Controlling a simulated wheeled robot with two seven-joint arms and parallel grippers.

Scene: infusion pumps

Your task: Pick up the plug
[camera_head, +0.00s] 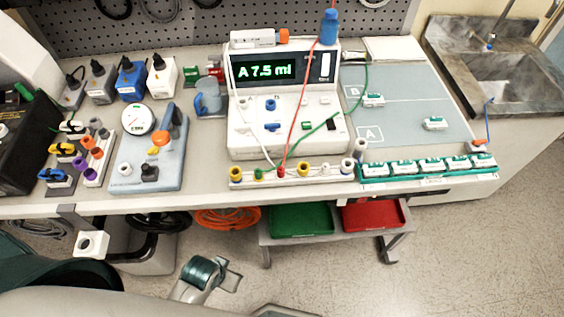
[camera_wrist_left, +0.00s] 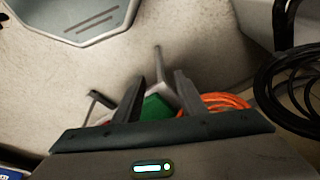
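A red plug (camera_head: 281,172) sits on the white strip (camera_head: 318,179) at the bench's front edge, at the lower end of a red lead. A green plug (camera_head: 258,174) stands left of it, near the end of a green lead. I cannot tell which plug is meant. In the left wrist view my left gripper (camera_wrist_left: 158,88) has two fingers apart with nothing between them. It is away from the bench top, with the floor and lower shelf beyond it. My right gripper is not in view.
A pump (camera_head: 285,112) with a lit display stands behind the strip. A gauge unit (camera_head: 148,160) and several coloured blocks are at left. A row of green-white modules (camera_head: 430,167) is at right.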

